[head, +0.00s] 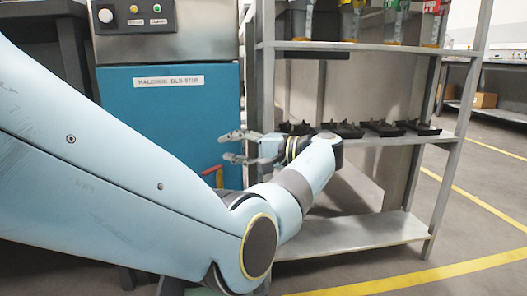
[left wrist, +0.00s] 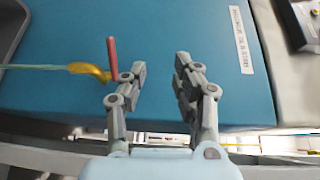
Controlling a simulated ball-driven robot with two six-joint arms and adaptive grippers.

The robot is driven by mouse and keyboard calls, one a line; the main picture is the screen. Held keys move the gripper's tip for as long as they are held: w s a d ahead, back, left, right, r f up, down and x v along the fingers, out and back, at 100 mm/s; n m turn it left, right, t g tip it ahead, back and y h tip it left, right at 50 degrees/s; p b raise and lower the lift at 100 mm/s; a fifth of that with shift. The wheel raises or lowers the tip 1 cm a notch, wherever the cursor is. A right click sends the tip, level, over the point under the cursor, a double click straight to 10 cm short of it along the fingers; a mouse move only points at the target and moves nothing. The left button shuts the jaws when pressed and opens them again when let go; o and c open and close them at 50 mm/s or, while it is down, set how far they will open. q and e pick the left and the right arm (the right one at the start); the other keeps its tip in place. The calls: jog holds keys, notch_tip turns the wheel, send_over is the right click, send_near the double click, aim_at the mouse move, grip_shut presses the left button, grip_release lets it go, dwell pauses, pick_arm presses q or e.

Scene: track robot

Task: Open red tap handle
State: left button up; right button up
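The red tap handle (left wrist: 112,58) stands up from a yellow tap (left wrist: 88,70) against the blue machine panel in the left wrist view. In the head view the red handle (head: 219,178) shows only in part, low on the blue front, partly behind my arm. My left gripper (head: 233,147) is open and empty in front of the blue machine. In the left wrist view its two fingers (left wrist: 160,68) are spread, with nothing between them. The handle lies just left of the left finger; whether they touch I cannot tell. My right gripper is not in view.
The blue machine (head: 165,110) has a label and a grey control panel (head: 134,18) with buttons. A grey metal shelf (head: 350,232) stands to the right, with black trays (head: 382,128) on its middle board close to my left wrist. Open floor lies at the right.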

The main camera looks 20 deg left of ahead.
pick_arm(q)
jog(key=d, duration=0.7)
jog(key=shift+w+d, duration=0.25)
jog(key=shift+w, duration=0.15)
dwell(0.3)
